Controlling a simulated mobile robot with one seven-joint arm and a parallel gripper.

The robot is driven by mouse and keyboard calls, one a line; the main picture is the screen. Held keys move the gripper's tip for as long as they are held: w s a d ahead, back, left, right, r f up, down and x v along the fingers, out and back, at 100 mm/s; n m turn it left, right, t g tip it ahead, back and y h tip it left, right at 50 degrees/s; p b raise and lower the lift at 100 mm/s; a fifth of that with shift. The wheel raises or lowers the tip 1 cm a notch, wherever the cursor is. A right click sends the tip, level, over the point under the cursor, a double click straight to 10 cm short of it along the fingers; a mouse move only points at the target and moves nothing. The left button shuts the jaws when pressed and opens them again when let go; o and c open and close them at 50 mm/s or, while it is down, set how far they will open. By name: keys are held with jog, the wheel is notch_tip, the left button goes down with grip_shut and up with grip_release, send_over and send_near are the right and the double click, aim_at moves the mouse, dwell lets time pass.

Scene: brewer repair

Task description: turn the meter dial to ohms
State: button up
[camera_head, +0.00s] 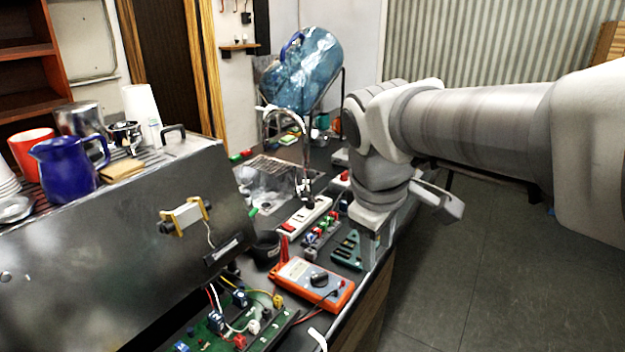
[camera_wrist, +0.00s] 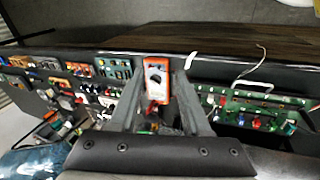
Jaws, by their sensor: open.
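The orange meter (camera_head: 336,299) lies face up on the dark bench top near its edge, with a white face and a black dial (camera_head: 319,279). The dial's setting is too small to read. My gripper (camera_head: 374,256) is above the bench edge, beyond and to the right of the meter, pointing down and apart from it. In the wrist view, my gripper's two fingers (camera_wrist: 158,66) are spread wide and empty. The meter (camera_wrist: 157,98) and its dial (camera_wrist: 155,78) show between them, farther off.
A green board with wires (camera_head: 262,336) lies nearer than the meter. The metal brewer (camera_head: 110,240) stands left. The floor (camera_head: 450,270) to the right is clear.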

jog(key=w+a+f+n+h, duration=0.1)
jog(key=w+a+f+n, duration=0.1)
jog(key=w+a+n, duration=0.6)
jog(key=n+g+h+p, duration=0.1)
jog(key=n, duration=0.5)
send_near(321, 274)
jog(key=x, duration=0.8)
jog(key=shift+f+b, duration=0.1)
jog(key=shift+b, duration=0.25)
grip_shut()
